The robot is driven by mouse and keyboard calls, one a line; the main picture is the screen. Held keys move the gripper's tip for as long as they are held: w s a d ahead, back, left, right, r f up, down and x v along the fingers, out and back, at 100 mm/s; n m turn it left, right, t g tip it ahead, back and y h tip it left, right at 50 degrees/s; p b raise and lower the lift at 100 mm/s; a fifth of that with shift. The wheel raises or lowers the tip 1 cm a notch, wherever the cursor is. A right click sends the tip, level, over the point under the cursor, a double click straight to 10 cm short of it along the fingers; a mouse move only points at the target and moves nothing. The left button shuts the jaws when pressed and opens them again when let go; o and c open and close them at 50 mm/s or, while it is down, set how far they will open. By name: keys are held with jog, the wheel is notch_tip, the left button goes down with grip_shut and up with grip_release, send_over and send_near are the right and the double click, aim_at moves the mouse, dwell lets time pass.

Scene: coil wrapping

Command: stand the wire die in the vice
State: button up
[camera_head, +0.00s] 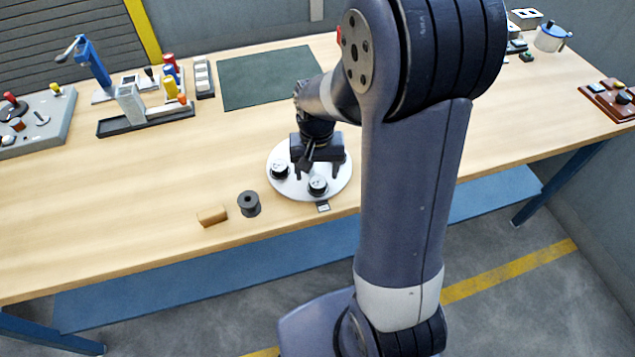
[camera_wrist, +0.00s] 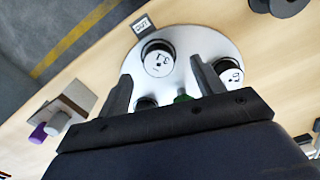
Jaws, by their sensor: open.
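Several short black round pieces with white marked tops stand on a white round plate (camera_head: 341,188); I take them to be dies, but cannot tell which is the wire die. One die (camera_head: 318,185) is at the plate's front; it is also in the wrist view (camera_wrist: 158,63). Another die (camera_head: 280,171) is at the left, also in the wrist view (camera_wrist: 232,75). Others are partly hidden behind my gripper. My gripper (camera_head: 318,173) is open and empty above the plate, its fingers spread either side of the front die in the wrist view. The vice may be the grey block on a black base (camera_head: 131,104).
A black spool (camera_head: 249,203) and a tan block (camera_head: 212,216) are left of the plate near the front edge. A small tag (camera_head: 323,206) sits at the plate's front. A green mat (camera_head: 268,77) lies behind. A blue lever tool (camera_head: 92,62) stands back left.

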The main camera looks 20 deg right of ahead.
aim_at(318, 182)
jog(key=shift+w+d+f+p, duration=0.1)
jog(key=shift+f+p, duration=0.1)
jog(key=shift+f, duration=0.85)
jog(key=shift+w+d+f+p, duration=0.1)
jog(key=shift+f+p, duration=0.05)
jog(key=shift+f, duration=0.9)
jog(key=shift+c, duration=0.3)
jog(key=c, duration=1.3)
jog(key=shift+r, duration=0.15)
